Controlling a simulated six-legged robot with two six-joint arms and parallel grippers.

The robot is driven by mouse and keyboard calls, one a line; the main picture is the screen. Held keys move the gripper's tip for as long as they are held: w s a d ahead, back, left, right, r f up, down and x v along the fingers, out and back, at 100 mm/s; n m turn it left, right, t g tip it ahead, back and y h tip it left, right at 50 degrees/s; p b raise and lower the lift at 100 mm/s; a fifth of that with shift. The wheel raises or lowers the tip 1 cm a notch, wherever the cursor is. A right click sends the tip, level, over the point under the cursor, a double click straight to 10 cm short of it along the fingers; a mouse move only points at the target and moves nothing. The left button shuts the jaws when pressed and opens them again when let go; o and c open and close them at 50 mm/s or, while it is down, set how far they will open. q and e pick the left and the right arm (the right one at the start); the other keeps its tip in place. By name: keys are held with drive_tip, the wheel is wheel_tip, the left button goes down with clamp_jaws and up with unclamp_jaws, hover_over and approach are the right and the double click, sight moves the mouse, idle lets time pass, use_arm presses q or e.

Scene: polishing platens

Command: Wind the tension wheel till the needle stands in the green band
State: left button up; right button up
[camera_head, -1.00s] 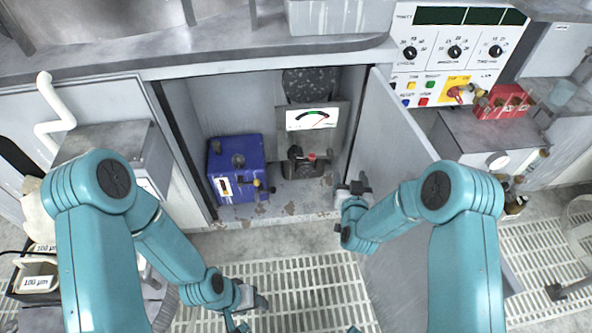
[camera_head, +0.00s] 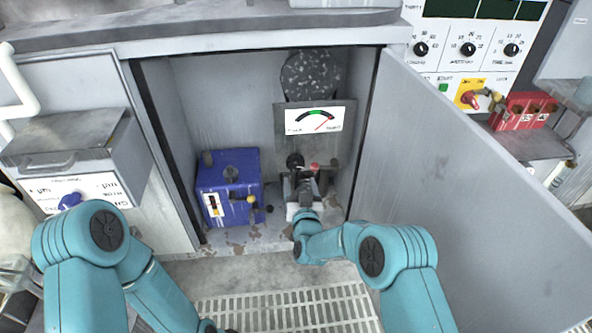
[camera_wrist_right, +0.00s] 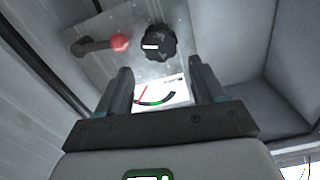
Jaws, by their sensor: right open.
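The gauge (camera_head: 315,119) stands at the back of the open cabinet. Its red needle leans to the right, outside the green band at the middle of the arc. The gauge also shows inverted in the right wrist view (camera_wrist_right: 160,93), partly behind my gripper. Below it is a black ribbed knob with a white mark, seemingly the tension wheel (camera_head: 295,160), clear in the right wrist view (camera_wrist_right: 158,43). My right gripper (camera_head: 304,178) is inside the cabinet, just in front of the knob; its fingers (camera_wrist_right: 160,82) are apart with nothing between them. My left gripper is out of view.
A lever with a red ball (camera_wrist_right: 118,42) is beside the knob. A blue box (camera_head: 229,188) stands on the cabinet floor at left. The open door (camera_head: 455,165) bounds the right side. A dark speckled disc (camera_head: 310,76) is above the gauge.

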sight(296, 166)
drive_tip(key=w+b, duration=0.1)
drive_tip(key=w, duration=0.1)
drive_tip(key=w+a+b, duration=0.1)
drive_tip(key=w, duration=0.2)
drive_tip(key=w+b, duration=0.1)
drive_tip(key=w, duration=0.2)
drive_tip(key=shift+a+f, duration=0.15)
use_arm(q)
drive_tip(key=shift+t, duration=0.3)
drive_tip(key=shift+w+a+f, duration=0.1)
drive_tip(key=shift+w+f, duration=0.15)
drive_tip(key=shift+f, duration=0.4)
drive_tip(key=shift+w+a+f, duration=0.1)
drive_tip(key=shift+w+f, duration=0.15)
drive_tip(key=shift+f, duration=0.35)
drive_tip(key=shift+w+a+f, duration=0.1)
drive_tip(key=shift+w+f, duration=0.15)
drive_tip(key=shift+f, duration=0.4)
use_arm(e)
drive_tip(key=shift+w, duration=0.45)
drive_tip(key=c, duration=0.7)
